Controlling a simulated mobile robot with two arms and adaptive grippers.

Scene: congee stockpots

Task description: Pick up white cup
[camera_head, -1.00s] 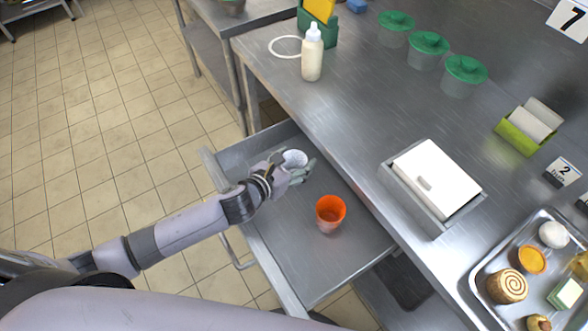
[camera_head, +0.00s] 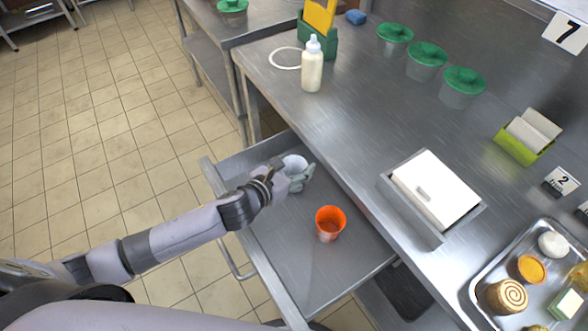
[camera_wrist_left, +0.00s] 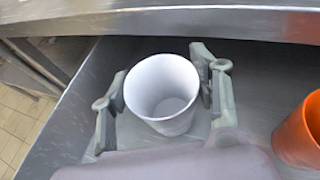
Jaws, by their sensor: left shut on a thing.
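The white cup (camera_head: 294,162) is upright in the open metal drawer (camera_head: 275,225), toward its far end. My left gripper (camera_head: 297,176) is at the cup, shut on it, and covers its lower part in the head view. In the left wrist view the white cup (camera_wrist_left: 162,92) stands between the two grey fingers of my left gripper (camera_wrist_left: 165,100), one on each side, with its open top facing the camera. I cannot tell whether the cup is off the drawer floor. My right gripper is not in view.
An orange cup (camera_head: 329,224) stands in the drawer, nearer than the white cup; it also shows in the wrist view (camera_wrist_left: 302,135). The steel counter (camera_head: 350,120) overhangs the drawer's right side. A white-cream bottle (camera_head: 312,68) and a white-lidded box (camera_head: 435,190) stand on the counter.

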